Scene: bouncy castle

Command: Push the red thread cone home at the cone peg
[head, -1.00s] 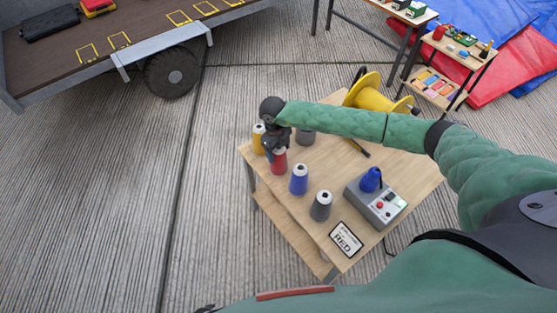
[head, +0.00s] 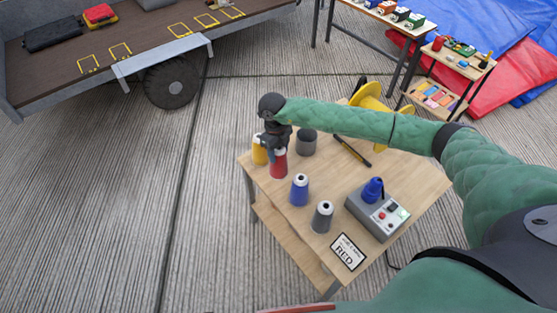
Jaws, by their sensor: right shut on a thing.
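The red thread cone (head: 279,166) stands upright at the left part of the wooden table (head: 319,250). My right gripper (head: 275,148) comes down over its top from above and is shut on it; the fingertips partly hide the top. A grey box (head: 381,218) with a blue fitting (head: 373,189) and buttons stands at the table's right. I cannot tell which part is the cone peg. My left gripper is not in view.
A yellow cone (head: 260,150) stands close behind the red one. A blue cone (head: 300,189), a grey cone (head: 322,215) and a dark grey cup (head: 306,142) are nearby. A sign (head: 347,252) reads RED. A yellow reel (head: 375,108) stands at the back.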

